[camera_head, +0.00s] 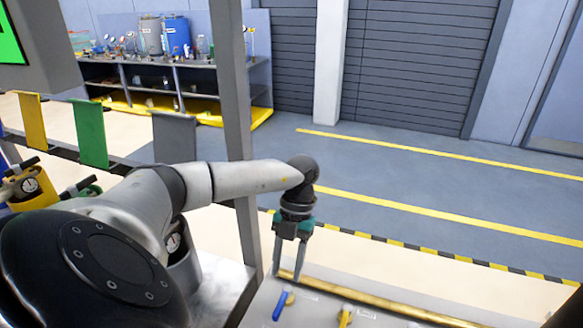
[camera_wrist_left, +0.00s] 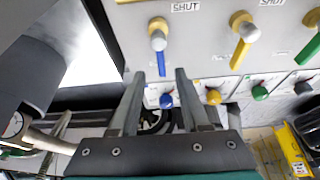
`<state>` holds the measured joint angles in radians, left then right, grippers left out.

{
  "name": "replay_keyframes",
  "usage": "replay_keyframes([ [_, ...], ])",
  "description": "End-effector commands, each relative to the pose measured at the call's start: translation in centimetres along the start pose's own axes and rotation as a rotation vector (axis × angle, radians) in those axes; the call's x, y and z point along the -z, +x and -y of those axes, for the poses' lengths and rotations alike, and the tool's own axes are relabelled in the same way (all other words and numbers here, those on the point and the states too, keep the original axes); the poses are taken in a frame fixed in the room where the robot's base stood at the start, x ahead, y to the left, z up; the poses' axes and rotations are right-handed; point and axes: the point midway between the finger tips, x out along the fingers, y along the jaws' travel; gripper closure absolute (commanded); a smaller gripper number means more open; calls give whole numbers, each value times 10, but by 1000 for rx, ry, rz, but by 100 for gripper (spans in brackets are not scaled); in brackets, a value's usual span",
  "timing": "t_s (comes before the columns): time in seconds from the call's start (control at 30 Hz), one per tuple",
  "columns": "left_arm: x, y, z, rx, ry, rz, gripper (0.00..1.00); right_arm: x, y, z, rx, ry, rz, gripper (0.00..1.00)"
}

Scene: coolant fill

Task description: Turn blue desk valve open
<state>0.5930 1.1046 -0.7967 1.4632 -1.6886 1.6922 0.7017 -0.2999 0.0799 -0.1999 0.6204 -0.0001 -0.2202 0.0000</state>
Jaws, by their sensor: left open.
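The blue desk valve has a blue lever (camera_head: 282,305) on a brass body, near the bottom of the head view on the pale desk panel. In the left wrist view its blue lever (camera_wrist_left: 162,62) points down the picture, away from a SHUT label. My left gripper (camera_head: 289,277) points down, open and empty, just beyond the lever in the head view. In the left wrist view the fingertips (camera_wrist_left: 158,73) lie either side of the lever's free end in the picture. I cannot tell their height above it; no contact is clear. My right gripper is not in view.
A yellow valve lever (camera_wrist_left: 241,54) and a green one (camera_wrist_left: 309,48) stand beside the blue valve. Below them is a row of blue (camera_wrist_left: 166,101), yellow, green and black knobs. A brass pipe (camera_head: 380,305) runs along the desk. A grey post (camera_head: 237,100) rises left of my gripper.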

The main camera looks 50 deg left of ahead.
Motion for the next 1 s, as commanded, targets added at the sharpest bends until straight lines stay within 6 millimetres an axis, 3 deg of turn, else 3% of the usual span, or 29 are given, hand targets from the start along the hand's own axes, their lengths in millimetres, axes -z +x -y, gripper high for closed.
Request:
replay_keyframes([
  [0.2, -1, -51, 1, 3, 1, 5, 54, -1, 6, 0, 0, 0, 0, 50],
  [0.4, 0, -78, 1, 2, 1, 1, 54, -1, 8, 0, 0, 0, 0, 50],
  [0.6, 0, -87, 0, 1, 1, -1, 54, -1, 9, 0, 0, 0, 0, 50],
  [1.0, 0, -87, 0, 0, 1, -1, 54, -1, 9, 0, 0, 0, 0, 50],
])
